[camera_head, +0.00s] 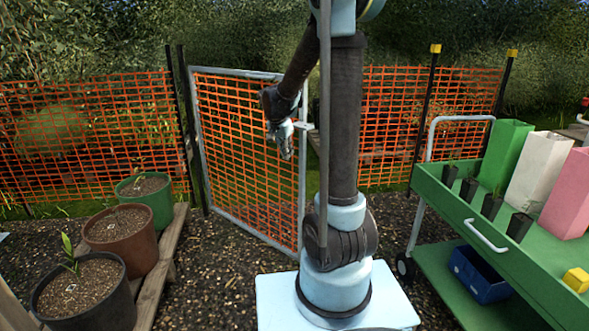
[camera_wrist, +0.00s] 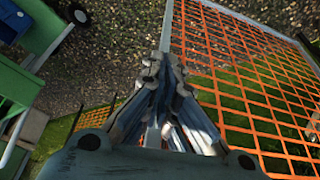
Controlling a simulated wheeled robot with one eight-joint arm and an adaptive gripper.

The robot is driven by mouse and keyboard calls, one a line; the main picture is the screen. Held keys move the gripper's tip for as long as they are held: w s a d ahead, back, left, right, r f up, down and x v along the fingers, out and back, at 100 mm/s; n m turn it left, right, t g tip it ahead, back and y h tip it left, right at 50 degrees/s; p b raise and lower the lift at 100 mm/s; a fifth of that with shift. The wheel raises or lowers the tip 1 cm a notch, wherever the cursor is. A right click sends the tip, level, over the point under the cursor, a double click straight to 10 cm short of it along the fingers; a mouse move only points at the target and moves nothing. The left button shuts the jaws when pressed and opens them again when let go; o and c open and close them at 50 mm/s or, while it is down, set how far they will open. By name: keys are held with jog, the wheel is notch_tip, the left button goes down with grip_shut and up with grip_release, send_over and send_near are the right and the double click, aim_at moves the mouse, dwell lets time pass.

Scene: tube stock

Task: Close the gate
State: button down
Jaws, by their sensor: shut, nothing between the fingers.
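The gate (camera_head: 248,73) is a grey metal frame filled with orange mesh. Its left side stands by dark posts, and its free right edge is swung out toward me, at an angle to the fence line. My gripper (camera_head: 286,150) is shut and empty, close to the free edge at upper mid-height. In the wrist view the gripper's fingertips (camera_wrist: 163,60) overlap a grey bar of the gate frame (camera_wrist: 168,25), with the mesh to their right. I cannot tell whether they touch the bar. My arm hides part of the area right of the free edge.
Orange fence (camera_head: 90,130) runs left and right behind the gate. A green cart (camera_head: 535,265) with pots and bins stands at right.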

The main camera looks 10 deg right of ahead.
aim_at(295, 166)
jog(key=shift+m, duration=0.4)
jog(key=shift+w+d+f, duration=0.75)
jog(key=shift+w+f, duration=0.65)
jog(key=shift+f, duration=0.4)
jog(key=shift+w+d+f, duration=0.75)
jog(key=shift+w+f, duration=0.7)
jog(key=shift+f, duration=0.4)
jog(key=shift+w+d+f, duration=0.75)
jog(key=shift+w+f, duration=0.65)
jog(key=shift+f, duration=0.4)
jog(key=shift+w, duration=0.1)
